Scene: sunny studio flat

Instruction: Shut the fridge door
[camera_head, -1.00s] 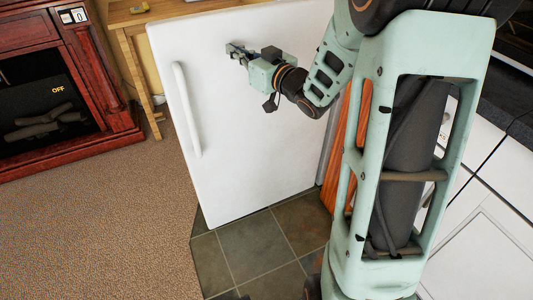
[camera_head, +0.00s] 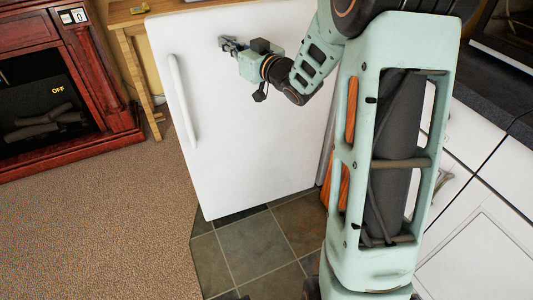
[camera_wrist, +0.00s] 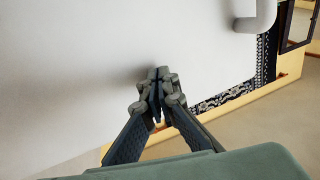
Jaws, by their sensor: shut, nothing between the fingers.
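The white fridge door (camera_head: 245,120) fills the middle of the head view, its long white handle (camera_head: 182,100) near its left edge. The fridge body behind it is hidden, so I cannot tell how wide the gap is. My gripper (camera_head: 226,43) is in front of the upper part of the door, right of the handle, pointing left. Its fingers are shut and empty. In the wrist view, the fingertips (camera_wrist: 158,85) are at or very close to the white door face (camera_wrist: 70,80), with a shadow beside them; contact is not certain. Part of the handle (camera_wrist: 258,15) shows at the top right.
A dark red fireplace (camera_head: 100,85) and a light wooden table (camera_head: 135,65) stand at the left. White cabinets (camera_head: 475,215) with a dark counter (camera_head: 490,100) are at the right. Brown carpet (camera_head: 100,230) is clear; dark tiles (camera_head: 245,250) lie below the door.

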